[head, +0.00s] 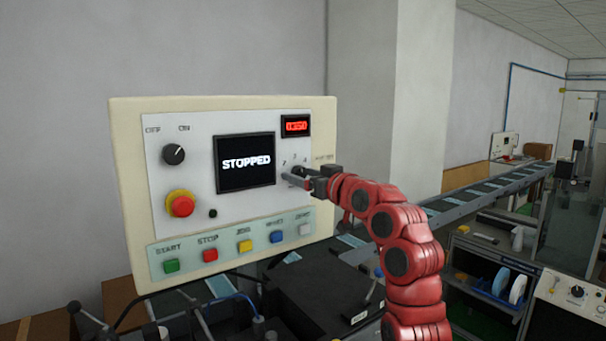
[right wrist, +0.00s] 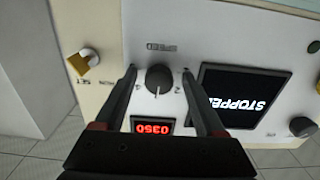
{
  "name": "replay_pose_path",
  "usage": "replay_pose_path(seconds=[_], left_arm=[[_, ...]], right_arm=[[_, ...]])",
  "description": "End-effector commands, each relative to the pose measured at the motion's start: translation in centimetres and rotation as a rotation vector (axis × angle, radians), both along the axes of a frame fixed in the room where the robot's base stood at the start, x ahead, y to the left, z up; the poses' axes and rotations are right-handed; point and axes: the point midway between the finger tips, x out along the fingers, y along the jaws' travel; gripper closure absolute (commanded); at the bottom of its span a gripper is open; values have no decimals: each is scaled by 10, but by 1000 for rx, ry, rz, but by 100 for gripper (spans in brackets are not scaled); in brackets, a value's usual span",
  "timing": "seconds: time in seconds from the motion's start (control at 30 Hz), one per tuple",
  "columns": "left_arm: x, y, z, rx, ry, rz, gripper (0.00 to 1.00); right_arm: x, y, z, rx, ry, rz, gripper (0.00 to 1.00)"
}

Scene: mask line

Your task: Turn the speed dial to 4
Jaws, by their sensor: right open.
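The speed dial (right wrist: 158,80) is a dark round knob on the white panel, seen upside down in the right wrist view. A pale pointer mark on it points down in that view, toward the red number display (right wrist: 153,126). My right gripper (right wrist: 159,74) is open, with one finger on each side of the dial. Gaps show between the fingers and the knob. In the head view my right gripper (head: 299,178) is at the panel's right side and largely hides the dial. My left gripper is not in view.
The control panel (head: 120,190) also carries a screen reading STOPPED (head: 246,163), an OFF/ON knob (head: 173,154), a red emergency button (head: 182,206) and a row of coloured buttons. A conveyor (head: 480,192) runs behind right.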

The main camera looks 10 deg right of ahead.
Motion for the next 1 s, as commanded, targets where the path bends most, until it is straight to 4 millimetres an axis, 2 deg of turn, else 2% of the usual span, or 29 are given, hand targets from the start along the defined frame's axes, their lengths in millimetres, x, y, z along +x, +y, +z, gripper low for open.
replay_pose_path(seconds=[0.27,0.67,1.0], left_arm=[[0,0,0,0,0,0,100],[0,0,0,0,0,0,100],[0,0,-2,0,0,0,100]], right_arm=[[1,0,0,-1,-1,-1,28],[1,0,0,1,-2,-1,98],[1,0,0,23,6,-1,100]])
